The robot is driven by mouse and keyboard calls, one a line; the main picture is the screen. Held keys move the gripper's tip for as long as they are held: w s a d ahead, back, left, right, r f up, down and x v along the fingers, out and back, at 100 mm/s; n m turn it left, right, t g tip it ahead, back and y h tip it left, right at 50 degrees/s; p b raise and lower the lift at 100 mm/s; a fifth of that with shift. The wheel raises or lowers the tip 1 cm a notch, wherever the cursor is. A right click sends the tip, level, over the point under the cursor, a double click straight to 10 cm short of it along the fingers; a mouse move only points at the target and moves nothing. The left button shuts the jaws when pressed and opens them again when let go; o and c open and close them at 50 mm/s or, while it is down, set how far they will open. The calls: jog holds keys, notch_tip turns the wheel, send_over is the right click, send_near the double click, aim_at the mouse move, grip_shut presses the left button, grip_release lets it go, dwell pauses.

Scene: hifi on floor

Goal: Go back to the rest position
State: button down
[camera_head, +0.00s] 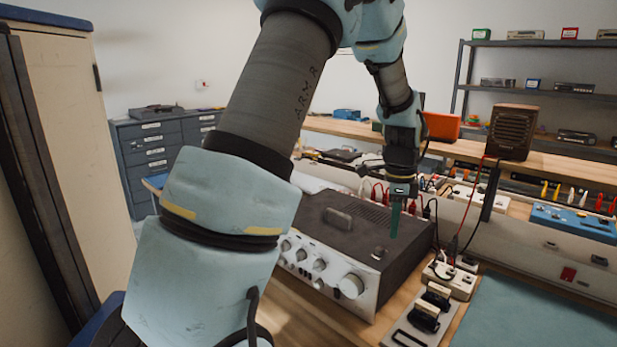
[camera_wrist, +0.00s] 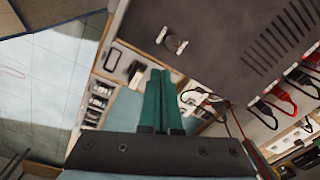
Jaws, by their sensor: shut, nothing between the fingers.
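My gripper (camera_head: 394,221) hangs at the end of my arm above the right end of the hi-fi amplifier (camera_head: 318,219), pointing down. Its two green fingers are together with nothing between them; they also show in the wrist view (camera_wrist: 160,100). The amplifier has a dark top and a silver front with several round knobs. It stands on the wooden bench, and part of it is hidden behind my arm. In the wrist view the amplifier top (camera_wrist: 215,45) fills the upper right. I cannot tell how large the gap is between the fingertips and the top.
A panel with black switches (camera_head: 424,316) and a white socket block (camera_head: 449,278) stand right of the amplifier. A teal mat (camera_head: 540,318) lies at the front right. Red and black cables run behind. A speaker (camera_head: 511,132) stands at the back. A tall cabinet (camera_head: 70,130) is left.

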jog(key=s+a+f+n+b, duration=0.2)
jog(key=s+a+n, duration=0.1)
jog(key=a+n, duration=0.3)
jog(key=s+a+f+n+b, duration=0.1)
jog(key=s+a+n, duration=0.3)
jog(key=a+n, duration=0.3)
jog(key=s+a+f+n+t+b, duration=0.1)
jog(key=s+a+n, duration=0.3)
jog(key=a, duration=0.9)
jog(key=shift+s+a+f+n+b, duration=0.25)
jog(key=shift+f+n+b, duration=0.55)
jog(key=shift+n, duration=0.8)
